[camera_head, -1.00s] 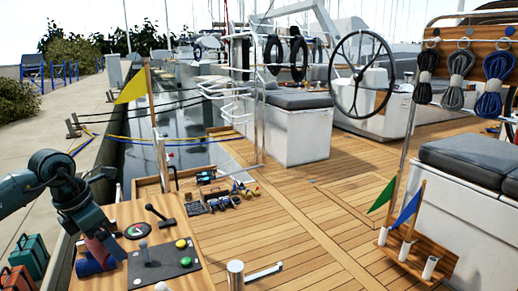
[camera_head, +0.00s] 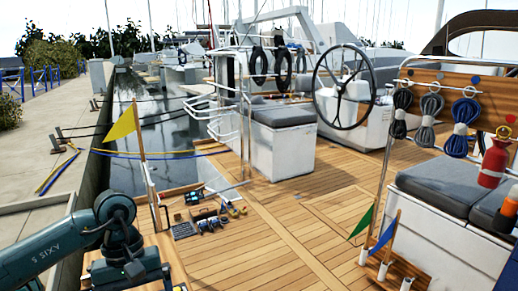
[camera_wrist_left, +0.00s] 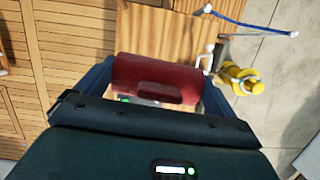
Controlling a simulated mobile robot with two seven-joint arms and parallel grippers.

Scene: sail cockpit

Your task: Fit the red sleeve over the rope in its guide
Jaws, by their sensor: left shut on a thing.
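The red sleeve (camera_wrist_left: 158,75) is between the dark blue fingers of my left gripper (camera_wrist_left: 155,86) in the left wrist view. The gripper is shut on it. In the head view my left wrist and hand are low at the left, and the sleeve does not show there. A thin blue cord (camera_wrist_left: 252,23) with white ends runs across the top right of the left wrist view, apart from the sleeve. I cannot tell whether it is the task's rope, and no guide can be clearly made out. My right gripper is not in view.
A wooden surface (camera_wrist_left: 150,30) and a yellow item (camera_wrist_left: 240,78) lie beyond the gripper. In the head view, a yellow flag (camera_head: 121,125) stands near the arm, with a tool tray (camera_head: 205,218) on the deck. The middle deck (camera_head: 265,225) is clear. A red extinguisher (camera_head: 493,163) is at right.

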